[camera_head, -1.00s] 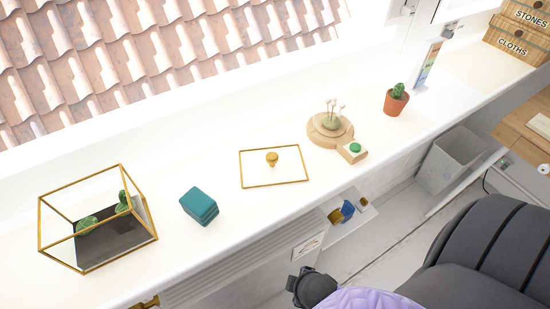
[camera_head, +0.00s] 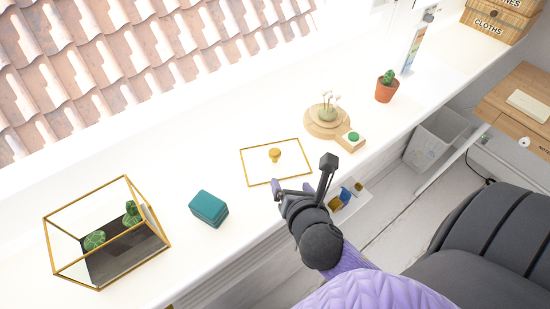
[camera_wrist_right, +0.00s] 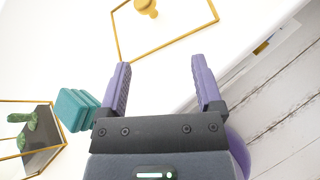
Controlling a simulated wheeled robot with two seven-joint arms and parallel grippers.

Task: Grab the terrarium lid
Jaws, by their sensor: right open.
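The terrarium lid (camera_head: 257,171) is a flat glass pane with a thin gold frame and a round gold knob (camera_head: 275,154) on top. It lies flat on the white sill, and it also shows at the top of the right wrist view (camera_wrist_right: 182,37). My right gripper (camera_head: 303,176) is open and empty, at the lid's near right side and apart from the knob. Its two purple-padded fingers show in the right wrist view (camera_wrist_right: 160,84), short of the lid. The gold-framed glass terrarium (camera_head: 161,238) with small cacti stands at the left. My left gripper is out of view.
A teal box (camera_head: 209,208) sits between terrarium and lid. The sill's front edge drops to a lower shelf (camera_head: 345,205).

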